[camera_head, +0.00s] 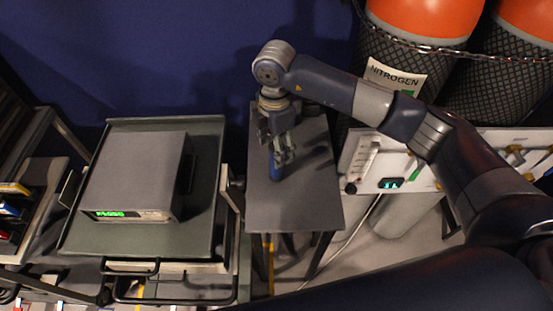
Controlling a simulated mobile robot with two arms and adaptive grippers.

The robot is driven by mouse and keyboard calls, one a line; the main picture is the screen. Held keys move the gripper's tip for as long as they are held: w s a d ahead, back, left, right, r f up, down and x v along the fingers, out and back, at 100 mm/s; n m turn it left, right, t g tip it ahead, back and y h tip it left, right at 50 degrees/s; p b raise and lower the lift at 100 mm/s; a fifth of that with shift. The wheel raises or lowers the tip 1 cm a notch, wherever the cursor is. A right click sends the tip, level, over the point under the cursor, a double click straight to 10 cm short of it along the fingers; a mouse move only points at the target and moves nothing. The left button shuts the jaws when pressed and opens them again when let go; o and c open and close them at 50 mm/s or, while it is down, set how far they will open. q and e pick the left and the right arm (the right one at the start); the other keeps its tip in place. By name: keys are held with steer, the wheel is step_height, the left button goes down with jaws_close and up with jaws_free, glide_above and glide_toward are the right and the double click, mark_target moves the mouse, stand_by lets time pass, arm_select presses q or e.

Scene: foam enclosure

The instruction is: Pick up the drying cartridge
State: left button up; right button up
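The drying cartridge appears to be the blue cylinder (276,174) on the narrow grey table in the middle of the head view. Its lower end shows; its upper part is hidden by my gripper. My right gripper (277,147) comes down over it, with its fingers around or beside the cylinder's upper part. Whether the fingers touch it or are closed on it cannot be told. My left gripper is not in view.
The narrow table (290,207) is otherwise mostly bare at the front. A grey instrument (135,172) with a green display sits on a cart (205,225) to the left. Chained nitrogen cylinders (400,85) and a white panel (405,175) stand to the right. A blue wall (150,60) is behind.

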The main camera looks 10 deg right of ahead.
steer(key=shift+f, duration=0.4)
step_height(320, 180, down, 5)
steer(key=shift+d+r+p, duration=0.1)
steer(key=shift+r+p, duration=0.1)
steer(key=shift+p, duration=0.7)
steer(key=shift+w, duration=0.1)
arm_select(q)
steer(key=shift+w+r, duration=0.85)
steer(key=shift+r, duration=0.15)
arm_select(e)
steer(key=c, duration=1.2)
